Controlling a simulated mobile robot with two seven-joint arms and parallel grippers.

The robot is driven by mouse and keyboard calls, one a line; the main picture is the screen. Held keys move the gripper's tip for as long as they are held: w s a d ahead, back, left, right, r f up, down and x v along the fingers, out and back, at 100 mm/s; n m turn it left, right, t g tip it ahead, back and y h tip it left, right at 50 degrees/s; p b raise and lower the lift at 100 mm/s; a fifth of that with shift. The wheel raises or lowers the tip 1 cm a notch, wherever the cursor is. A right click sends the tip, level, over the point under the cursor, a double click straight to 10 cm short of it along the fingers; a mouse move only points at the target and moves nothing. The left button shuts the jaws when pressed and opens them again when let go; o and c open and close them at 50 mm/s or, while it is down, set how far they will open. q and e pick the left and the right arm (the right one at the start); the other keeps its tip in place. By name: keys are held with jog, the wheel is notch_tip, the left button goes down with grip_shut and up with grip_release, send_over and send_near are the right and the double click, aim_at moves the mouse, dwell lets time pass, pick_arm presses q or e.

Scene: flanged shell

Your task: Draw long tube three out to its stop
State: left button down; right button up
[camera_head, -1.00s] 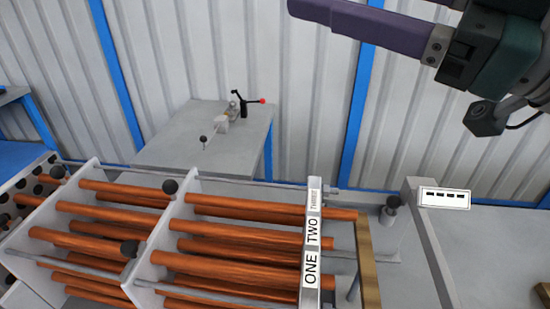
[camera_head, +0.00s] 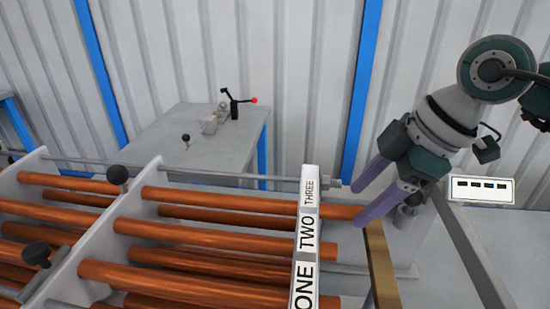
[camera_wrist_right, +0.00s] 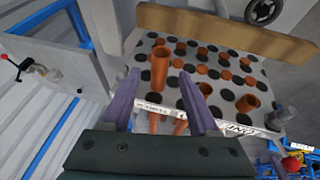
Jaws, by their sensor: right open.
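Long tube three (camera_head: 250,203) is an orange tube in the row by the THREE label (camera_head: 310,190) in the head view. Its end sticks out to the right past the label strip. My right gripper (camera_head: 358,205) is open, with its purple fingers on either side of that end. In the right wrist view an orange tube end (camera_wrist_right: 160,65) stands out between the fingertips (camera_wrist_right: 160,75). I cannot tell whether either finger touches it. My left gripper is not in view.
Other orange tubes (camera_head: 180,235) lie in the rack below. A wooden bar (camera_head: 381,265) stands close to the right of the tube ends. A grey table (camera_head: 165,135) with a black-handled clamp (camera_head: 233,105) stands behind. A perforated plate (camera_wrist_right: 215,62) shows in the wrist view.

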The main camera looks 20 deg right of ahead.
jog(key=shift+x, duration=1.35)
grip_shut()
dwell(0.4)
